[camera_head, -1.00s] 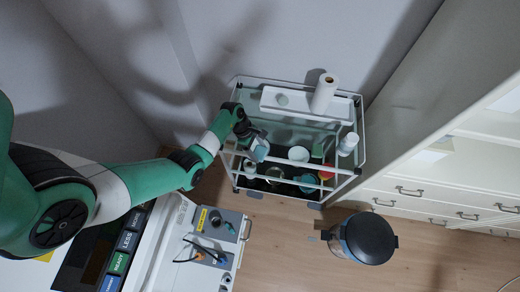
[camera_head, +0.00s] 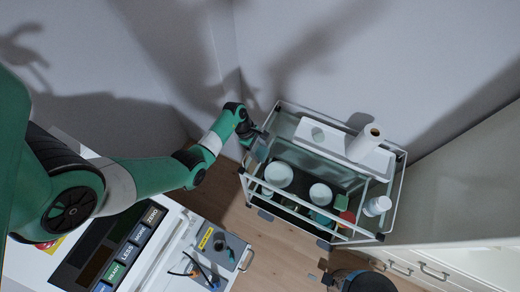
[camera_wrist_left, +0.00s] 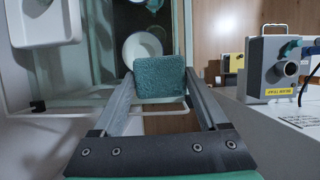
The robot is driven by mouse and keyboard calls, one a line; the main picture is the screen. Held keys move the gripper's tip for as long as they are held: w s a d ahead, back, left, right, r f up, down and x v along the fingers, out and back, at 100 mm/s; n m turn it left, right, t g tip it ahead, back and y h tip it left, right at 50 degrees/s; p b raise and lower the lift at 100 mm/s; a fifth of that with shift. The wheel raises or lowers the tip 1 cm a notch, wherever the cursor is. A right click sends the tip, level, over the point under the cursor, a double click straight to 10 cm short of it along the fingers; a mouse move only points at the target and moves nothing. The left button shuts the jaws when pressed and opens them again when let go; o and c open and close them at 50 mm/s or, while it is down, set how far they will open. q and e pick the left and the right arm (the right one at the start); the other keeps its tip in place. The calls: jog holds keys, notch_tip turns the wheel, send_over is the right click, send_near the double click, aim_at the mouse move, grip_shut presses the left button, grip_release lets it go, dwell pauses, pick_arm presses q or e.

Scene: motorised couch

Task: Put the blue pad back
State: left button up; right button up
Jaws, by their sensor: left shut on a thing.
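The blue-green pad (camera_wrist_left: 160,79) is upright between the two fingertips of my left gripper (camera_wrist_left: 160,92) in the left wrist view, and the gripper is shut on it. In the head view my left gripper (camera_head: 252,139) and the pad (camera_head: 261,151) are at the left end of the wire-railed trolley (camera_head: 398,190). From above I cannot tell whether the pad touches the rail. My right gripper is not in view.
A grey device (camera_head: 222,248) with cables stands at lower left. A dark-lidded bin (camera_head: 368,283) is at the bottom, drawers at right.

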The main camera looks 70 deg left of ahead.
pick_arm(q)
jog(key=shift+f+b, duration=3.8)
jog(key=shift+f, duration=0.6)
jog(key=o, duration=1.4)
jog(key=shift+c, duration=0.2)
jog(key=shift+r, duration=0.1)
jog(key=p+v, duration=0.4)
jog(key=v, duration=0.7)
jog(key=shift+a+r, duration=0.15)
jog(key=shift+r, duration=0.05)
